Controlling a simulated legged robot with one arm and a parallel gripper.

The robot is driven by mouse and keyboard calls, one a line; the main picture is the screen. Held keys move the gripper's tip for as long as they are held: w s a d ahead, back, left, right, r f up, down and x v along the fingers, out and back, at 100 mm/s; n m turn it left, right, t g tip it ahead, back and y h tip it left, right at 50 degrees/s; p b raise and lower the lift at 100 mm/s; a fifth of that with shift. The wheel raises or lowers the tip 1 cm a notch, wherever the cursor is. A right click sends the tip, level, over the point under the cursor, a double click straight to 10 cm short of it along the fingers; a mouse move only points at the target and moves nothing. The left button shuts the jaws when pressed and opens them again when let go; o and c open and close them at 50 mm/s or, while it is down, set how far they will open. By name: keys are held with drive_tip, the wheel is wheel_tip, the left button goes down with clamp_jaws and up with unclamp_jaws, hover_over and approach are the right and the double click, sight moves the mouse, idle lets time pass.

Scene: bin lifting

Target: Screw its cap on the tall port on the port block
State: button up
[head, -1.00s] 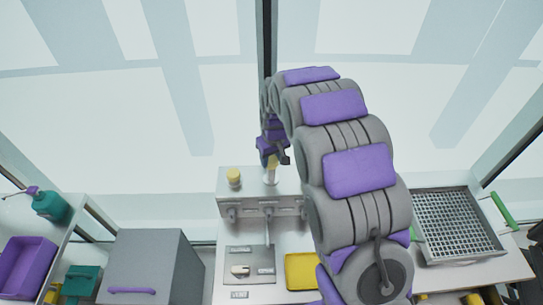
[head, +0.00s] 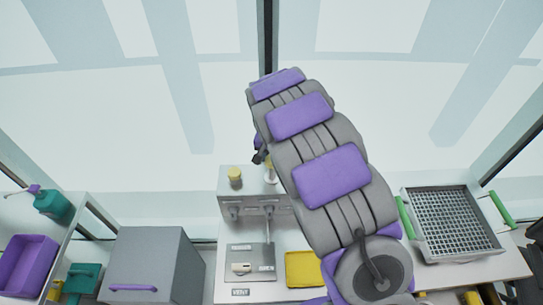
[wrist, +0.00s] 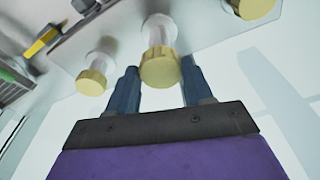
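The port block (head: 226,196) stands at the back of the bench in the head view. The tall port (head: 270,173) shows only partly beside my arm. In the wrist view a yellow cap (wrist: 160,69) sits at the end of a pale post (wrist: 158,30), in line with it. My gripper (wrist: 160,75) has one dark blue finger on each side of this cap. The fingers lie close to its edges; whether they press on it I cannot tell. In the head view my gripper (head: 261,156) is mostly hidden behind my arm.
Another yellow-capped port (head: 234,175) stands left on the block; the wrist view shows capped ports on both sides, left (wrist: 92,82) and right (wrist: 252,7).

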drive_tip(key=o, duration=0.4)
drive_tip(key=shift+d, duration=0.1)
drive_tip(key=shift+f+n+b, duration=0.1)
drive_tip(key=shift+n+b, duration=0.45)
drive_tip(key=shift+n, duration=0.65)
drive_tip(key=n+b, duration=0.1)
drive_tip(key=n, duration=0.2)
drive_tip(key=shift+n+y, duration=0.3)
drive_tip(key=shift+y, duration=0.1)
drive_tip(key=n+b, duration=0.1)
drive_tip(key=n, duration=0.2)
drive_tip(key=shift+n+y+b, duration=0.3)
drive_tip(key=shift+n+b, duration=0.1)
drive_tip(key=shift+n+g+b, duration=0.3)
drive_tip(key=shift+n, duration=1.1)
drive_tip(key=shift+c, duration=0.2)
